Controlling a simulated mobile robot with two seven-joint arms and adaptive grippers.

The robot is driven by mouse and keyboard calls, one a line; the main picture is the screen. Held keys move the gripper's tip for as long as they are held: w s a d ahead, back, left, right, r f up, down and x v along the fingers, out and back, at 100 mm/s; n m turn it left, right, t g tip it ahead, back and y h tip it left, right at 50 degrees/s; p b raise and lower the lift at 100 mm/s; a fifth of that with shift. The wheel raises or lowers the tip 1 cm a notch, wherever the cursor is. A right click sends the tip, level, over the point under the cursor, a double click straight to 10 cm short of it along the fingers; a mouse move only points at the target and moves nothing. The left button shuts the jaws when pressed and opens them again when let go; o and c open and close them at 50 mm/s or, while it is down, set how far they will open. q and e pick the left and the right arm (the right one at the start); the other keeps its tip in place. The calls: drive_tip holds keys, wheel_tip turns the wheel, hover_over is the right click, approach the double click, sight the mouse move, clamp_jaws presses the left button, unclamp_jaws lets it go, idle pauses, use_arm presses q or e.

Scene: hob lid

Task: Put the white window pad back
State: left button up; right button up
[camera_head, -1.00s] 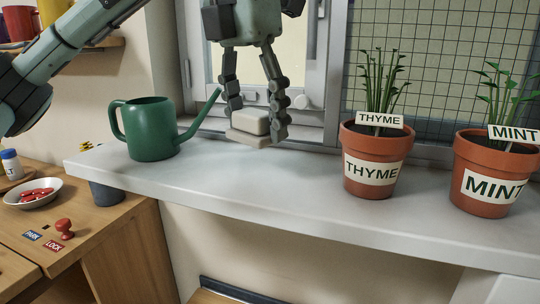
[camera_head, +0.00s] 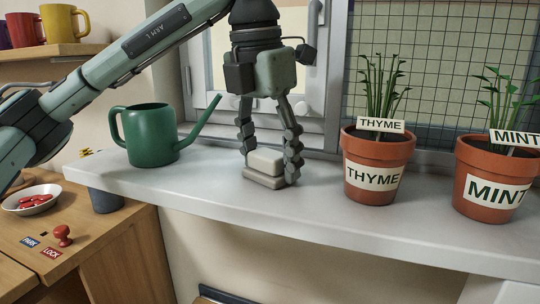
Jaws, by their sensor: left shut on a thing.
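The white window pad (camera_head: 266,163) is a small off-white block with a wider, flat base. It is between the fingers of my left gripper (camera_head: 268,170), which is shut on it and points down. The pad is at the white window sill (camera_head: 225,190), between the green watering can and the thyme pot. Its base looks to be at the sill surface, but I cannot tell if it touches. The window (camera_head: 315,85) with its light grey frame stands behind. My right gripper is not in view.
A green watering can (camera_head: 150,134) stands left of the gripper, its spout reaching toward it. A thyme pot (camera_head: 376,165) and a mint pot (camera_head: 493,175) stand to the right. The sill's front edge is clear. A wooden desk (camera_head: 100,245) with a white bowl (camera_head: 32,199) is lower left.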

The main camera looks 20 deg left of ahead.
sight(263, 155)
use_arm(q)
drive_tip(key=o, duration=1.4)
drive_tip(key=shift+o, duration=0.2)
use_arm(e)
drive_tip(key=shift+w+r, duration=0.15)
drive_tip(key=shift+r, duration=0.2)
use_arm(q)
drive_tip(key=shift+r, duration=0.25)
wheel_tip(263, 155, up, 12)
drive_tip(key=s+p, duration=0.1)
drive_tip(key=p, duration=0.1)
drive_tip(key=shift+s+a+f+p, duration=0.2)
drive_tip(key=shift+s+a+p, duration=0.15)
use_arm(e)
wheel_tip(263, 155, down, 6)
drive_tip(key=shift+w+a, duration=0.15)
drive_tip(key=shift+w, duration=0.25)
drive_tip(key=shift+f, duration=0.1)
